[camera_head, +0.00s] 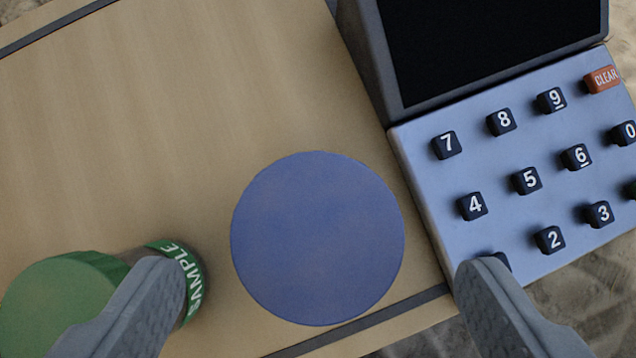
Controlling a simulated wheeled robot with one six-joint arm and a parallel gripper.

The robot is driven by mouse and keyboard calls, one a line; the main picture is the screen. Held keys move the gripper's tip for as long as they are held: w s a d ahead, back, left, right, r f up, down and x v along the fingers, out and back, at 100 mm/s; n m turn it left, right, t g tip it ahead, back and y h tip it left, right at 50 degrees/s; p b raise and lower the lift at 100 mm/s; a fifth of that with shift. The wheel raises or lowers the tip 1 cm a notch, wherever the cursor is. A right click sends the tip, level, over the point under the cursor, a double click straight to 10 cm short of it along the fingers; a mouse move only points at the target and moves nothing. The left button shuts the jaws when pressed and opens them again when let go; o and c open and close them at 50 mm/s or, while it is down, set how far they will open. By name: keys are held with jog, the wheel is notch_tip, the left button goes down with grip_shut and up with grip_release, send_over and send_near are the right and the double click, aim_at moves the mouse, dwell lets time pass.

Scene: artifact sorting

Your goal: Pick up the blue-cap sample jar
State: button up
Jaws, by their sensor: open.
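The blue-cap sample jar shows only as its round blue cap (318,238), seen from straight above, upright on a light wooden table. Its body is hidden under the cap. My gripper (330,275) is open, its two grey fingers reaching in from the bottom of the view. The blue cap lies between the fingertips in the picture, with room on both sides and no contact seen. How far the fingers are above the cap I cannot tell.
A green-cap jar (192,283) labelled SAMPLE stands close left of the blue cap, partly behind my left finger. A keypad console (415,150) with a dark screen is at the right. The wooden tabletop (170,110) is clear at upper left; sandy ground lies beyond its edges.

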aim_at(318, 246)
jog(key=shift+x, duration=3.3)
jog(key=c, duration=1.1)
